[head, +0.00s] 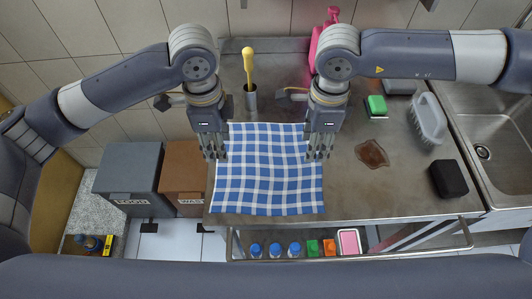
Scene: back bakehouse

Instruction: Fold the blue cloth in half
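The blue-and-white checked cloth (267,175) lies spread out on the steel worktop, slightly wavy, with its near edge close to the front of the worktop. My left gripper (216,156) points down at the cloth's left side, over its far half. My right gripper (319,157) points down at the cloth's right side, at about the same depth. The fingers of both grippers overlap the cloth's side edges in this view. They are too small to tell whether they are open or pinch the cloth. Parts of both side edges are hidden behind the grippers.
On the worktop (360,196), a metal cup (251,98) with a yellow-handled tool stands behind the cloth. A brown spill (372,154), green sponge (376,106), grey brush (428,118) and black block (449,179) lie right. A sink (502,130) is far right; bins (130,170) stand left.

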